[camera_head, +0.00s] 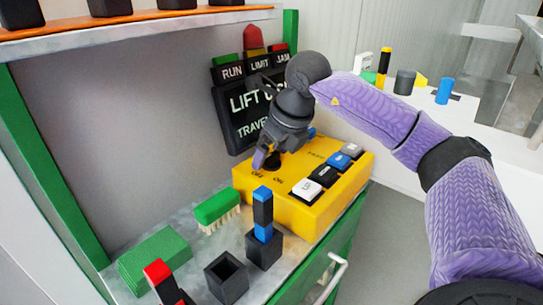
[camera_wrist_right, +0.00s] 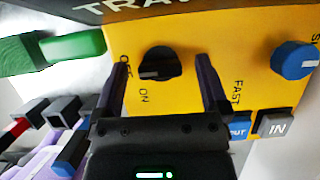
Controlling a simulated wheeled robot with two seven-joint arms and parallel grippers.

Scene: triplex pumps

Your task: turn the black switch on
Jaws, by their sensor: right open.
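The black switch (camera_wrist_right: 160,62) is a round knob with a raised grip on the yellow control box (camera_head: 318,222). In the right wrist view its grip lies roughly sideways, with a pale mark at its left, near the "OFF" label; "ON" is printed just below. My right gripper (camera_head: 268,158) is open over the knob. In the wrist view its two purple fingers stand left and right of the knob, with a gap on each side. In the head view the gripper partly hides the knob. My left gripper is not in view.
The box also carries white, black, blue and grey buttons (camera_head: 307,189) and a blue knob (camera_wrist_right: 295,60). A dark "LIFT" sign (camera_head: 245,105) stands behind.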

